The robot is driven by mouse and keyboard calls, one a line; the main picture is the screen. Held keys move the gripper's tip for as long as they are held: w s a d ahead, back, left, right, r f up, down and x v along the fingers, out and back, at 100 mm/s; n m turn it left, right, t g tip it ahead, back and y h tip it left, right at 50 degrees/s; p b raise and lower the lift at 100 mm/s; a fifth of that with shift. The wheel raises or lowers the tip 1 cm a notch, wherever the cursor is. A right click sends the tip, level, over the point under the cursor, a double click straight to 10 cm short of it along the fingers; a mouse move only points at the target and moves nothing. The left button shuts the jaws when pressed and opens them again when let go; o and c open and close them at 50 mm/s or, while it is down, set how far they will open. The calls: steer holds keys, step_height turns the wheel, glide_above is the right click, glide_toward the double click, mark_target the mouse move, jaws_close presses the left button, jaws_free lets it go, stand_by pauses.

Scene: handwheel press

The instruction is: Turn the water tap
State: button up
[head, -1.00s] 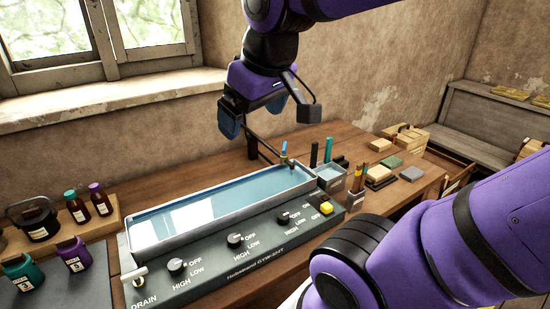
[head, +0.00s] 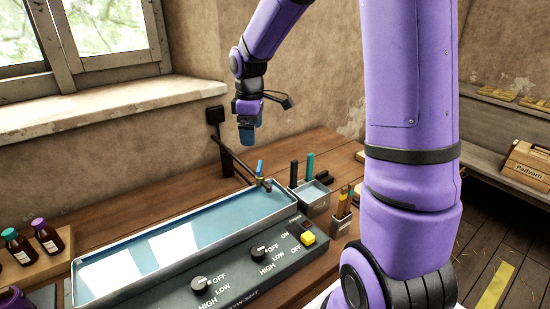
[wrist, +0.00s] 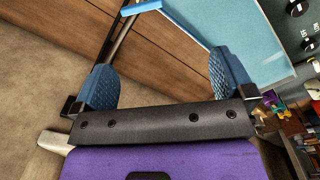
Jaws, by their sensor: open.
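The water tap (head: 261,180) is a small brass fitting with a bright blue lever handle, on a dark pipe at the far right end of the water bath. The blue lever stands roughly upright in the head view. My gripper (head: 248,138) has blue fingers pointing down and hangs above and behind the tap, apart from it. In the wrist view my gripper (wrist: 165,82) is open with nothing between its ridged fingers. The dark pipe (wrist: 120,38) runs ahead of the fingers there, and a blue piece at the top edge looks like the tap lever.
The water bath (head: 178,258) has a front panel of black knobs and a yellow button (head: 308,238). Pen holders (head: 313,196) stand close right of the tap. The wall and a dark box (head: 215,116) are behind. Brown bottles (head: 46,236) stand at left.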

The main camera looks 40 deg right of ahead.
mark_target(260, 166)
steer(key=shift+n, duration=0.3)
steer(key=d+f, duration=0.1)
steer(key=f, duration=0.3)
steer(key=w+d+f, duration=0.1)
steer(key=f, duration=0.4)
steer(key=d+f, duration=0.1)
steer(key=f, duration=0.3)
steer(key=shift+w+f, duration=0.2)
steer(key=shift+w, duration=0.2)
steer(key=c, duration=0.9)
